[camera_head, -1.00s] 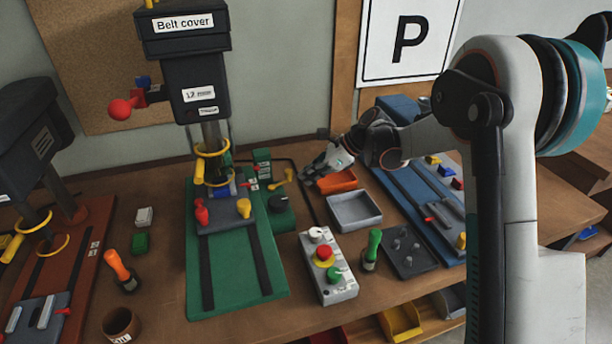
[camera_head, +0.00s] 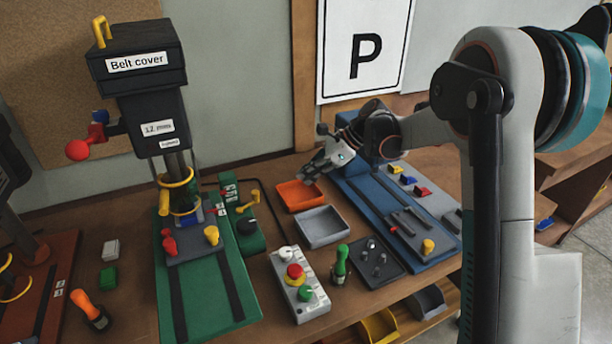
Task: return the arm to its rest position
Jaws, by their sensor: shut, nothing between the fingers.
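My gripper (camera_head: 308,178) is at the end of my arm, which comes in from the right side of the head view. It points down and left, over or just behind the back edge of the orange tray (camera_head: 297,196). The fingers are small in the picture and look closed, with nothing seen between them. I cannot tell whether the tips touch the tray. The arm's upper part fills the right of the view and hides part of the bench and the room behind it.
A drill press labelled Belt cover (camera_head: 140,70) stands on a green base (camera_head: 222,290) at left. A grey tray (camera_head: 322,227), a button box (camera_head: 298,283), a green-handled tool (camera_head: 341,264) and a blue machine bed (camera_head: 375,200) are near. A P sign (camera_head: 366,45) hangs behind.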

